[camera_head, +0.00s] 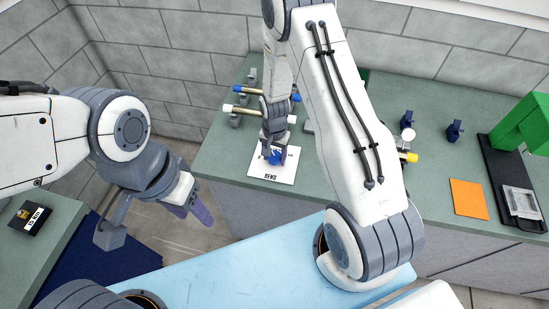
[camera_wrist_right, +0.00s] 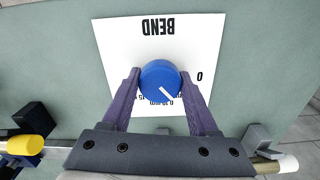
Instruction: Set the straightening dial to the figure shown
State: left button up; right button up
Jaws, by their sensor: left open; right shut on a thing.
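The blue dial (camera_wrist_right: 158,76) sits on a white plate (camera_wrist_right: 117,50) marked BEND. In the right wrist view the plate's lettering is upside down. A 0 stands to the right of the dial, and small, partly hidden figures lie just below it. The dial's white pointer line slants to the lower right. My right gripper (camera_wrist_right: 160,82) is shut on the dial, one finger on each side. In the head view the dial (camera_head: 275,157) shows under this gripper on the plate (camera_head: 262,172). My left gripper (camera_head: 195,205) is open and empty, away from the bench at left.
An orange pad (camera_head: 468,198), dark blue blocks (camera_head: 455,130) and a green machine (camera_head: 522,125) stand right. A black box with a label (camera_head: 30,217) lies far left.

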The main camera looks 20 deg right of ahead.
aim_at(275, 155)
jog(key=m+b, duration=0.1)
jog(key=m, duration=0.2)
jog(key=shift+m, duration=0.3)
jog(key=shift+m+b, duration=0.55)
jog(key=shift+m, duration=1.35)
jog(key=o, duration=1.4)
jog(key=shift+c, duration=0.2)
notch_tip(275, 155, up, 11)
jog(key=b, duration=0.2)
jog(key=shift+f, duration=0.2)
